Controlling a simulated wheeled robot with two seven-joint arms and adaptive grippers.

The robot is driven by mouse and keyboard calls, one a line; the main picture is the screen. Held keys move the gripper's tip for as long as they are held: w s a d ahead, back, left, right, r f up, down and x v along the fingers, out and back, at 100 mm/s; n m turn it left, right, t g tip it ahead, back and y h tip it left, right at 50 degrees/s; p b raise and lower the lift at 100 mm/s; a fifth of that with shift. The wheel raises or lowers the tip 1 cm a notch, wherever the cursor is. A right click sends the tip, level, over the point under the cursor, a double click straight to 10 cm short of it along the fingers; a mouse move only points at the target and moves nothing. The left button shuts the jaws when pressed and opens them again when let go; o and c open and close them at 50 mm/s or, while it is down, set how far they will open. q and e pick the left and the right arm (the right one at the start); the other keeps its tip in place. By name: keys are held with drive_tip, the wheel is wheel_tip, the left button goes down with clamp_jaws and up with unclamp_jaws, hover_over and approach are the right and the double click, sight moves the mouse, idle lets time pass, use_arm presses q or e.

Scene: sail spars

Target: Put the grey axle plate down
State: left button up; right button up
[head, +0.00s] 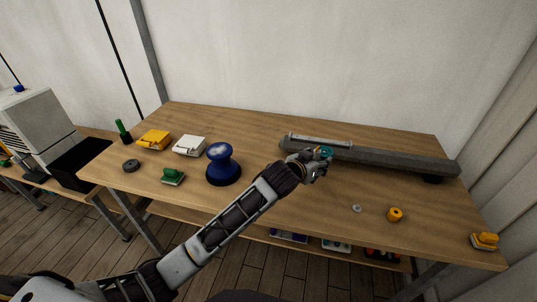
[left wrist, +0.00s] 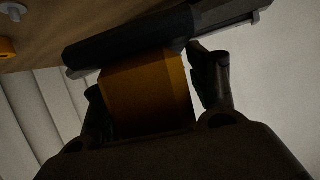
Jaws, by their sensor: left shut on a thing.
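My left gripper (head: 318,165) reaches over the table from the lower left, close to the near side of the long grey spar (head: 400,161). It is shut on the grey axle plate, which I can hardly make out in the head view. In the left wrist view an orange-brown block (left wrist: 147,92) fills the gap between the fingers. A dark grey bar (left wrist: 125,43) lies across its far end; whether the two are joined I cannot tell. A teal round piece (head: 326,152) shows beside the fingertips. My right gripper is not in view.
A light grey strip (head: 320,140) lies along the spar's back left. A blue knobbed piece (head: 220,160) stands left of the gripper. A small washer (head: 357,208), an orange ring (head: 395,215) and a yellow piece (head: 484,241) are at the right front. Table between is clear.

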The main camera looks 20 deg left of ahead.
use_arm(q)
drive_tip(key=shift+s+a+f, duration=0.1)
drive_tip(key=shift+a+f, duration=0.05)
drive_tip(key=shift+a, duration=0.35)
drive_tip(key=shift+a+f, duration=0.35)
drive_tip(key=shift+f, duration=0.1)
hover_over(305, 190)
drive_tip(key=shift+f, duration=3.15)
drive_tip(key=shift+f, duration=1.85)
drive_tip(key=shift+s+f, duration=0.1)
drive_tip(key=shift+f, duration=0.05)
drive_tip(key=o, duration=1.2)
